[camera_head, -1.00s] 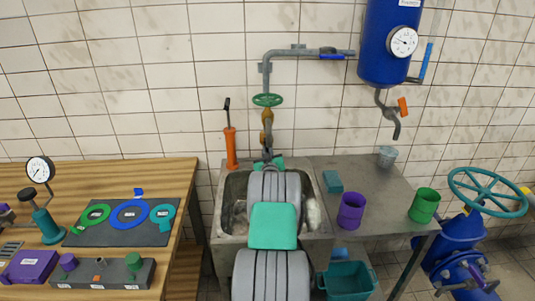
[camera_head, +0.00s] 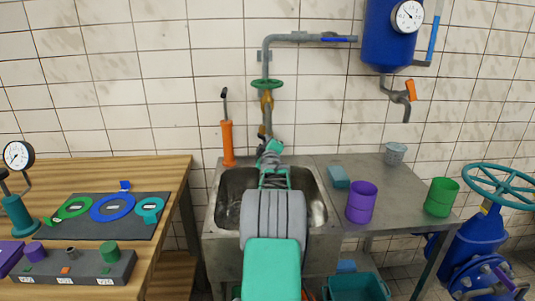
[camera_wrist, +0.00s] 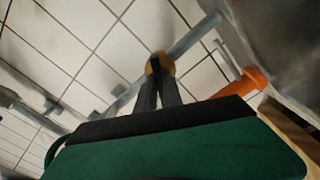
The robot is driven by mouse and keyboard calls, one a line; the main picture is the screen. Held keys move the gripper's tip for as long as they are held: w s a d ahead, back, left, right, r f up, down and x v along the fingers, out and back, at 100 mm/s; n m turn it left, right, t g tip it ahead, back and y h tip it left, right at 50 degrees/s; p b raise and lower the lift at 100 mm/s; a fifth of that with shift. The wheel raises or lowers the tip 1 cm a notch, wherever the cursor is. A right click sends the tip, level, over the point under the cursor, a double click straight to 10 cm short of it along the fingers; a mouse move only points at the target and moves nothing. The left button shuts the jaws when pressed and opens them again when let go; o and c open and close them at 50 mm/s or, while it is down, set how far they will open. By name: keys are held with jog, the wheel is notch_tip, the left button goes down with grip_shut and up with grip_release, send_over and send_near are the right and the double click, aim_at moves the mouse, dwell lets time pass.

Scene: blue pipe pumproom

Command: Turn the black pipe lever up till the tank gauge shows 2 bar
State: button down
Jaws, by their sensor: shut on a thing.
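The pipe's brass valve (camera_head: 266,100) sits on the vertical grey pipe above the sink, below a green handwheel (camera_head: 267,83). My gripper (camera_head: 268,142) is at the pipe just below it. In the wrist view my two dark fingers (camera_wrist: 159,72) are close together, their tips against the yellow valve body (camera_wrist: 160,62). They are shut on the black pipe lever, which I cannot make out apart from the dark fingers. The tank gauge (camera_head: 407,15) is a white dial on the blue tank (camera_head: 387,45); its needle is too small to read.
An orange pump (camera_head: 228,142) with a black handle stands left of the pipe. The sink (camera_head: 225,215) is below my arm. Purple (camera_head: 361,203) and green (camera_head: 441,197) cups stand on the right counter. A wooden bench (camera_head: 165,175) holds gaskets at left.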

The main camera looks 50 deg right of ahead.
jog(key=shift+n+b, duration=0.6)
jog(key=shift+b, duration=0.1)
jog(key=shift+r, duration=0.1)
jog(key=c, duration=1.5)
grip_release()
jog(key=v, duration=0.7)
jog(key=shift+s+a+b, duration=0.25)
jog(key=shift+a+b, duration=0.05)
jog(key=shift+b, duration=0.05)
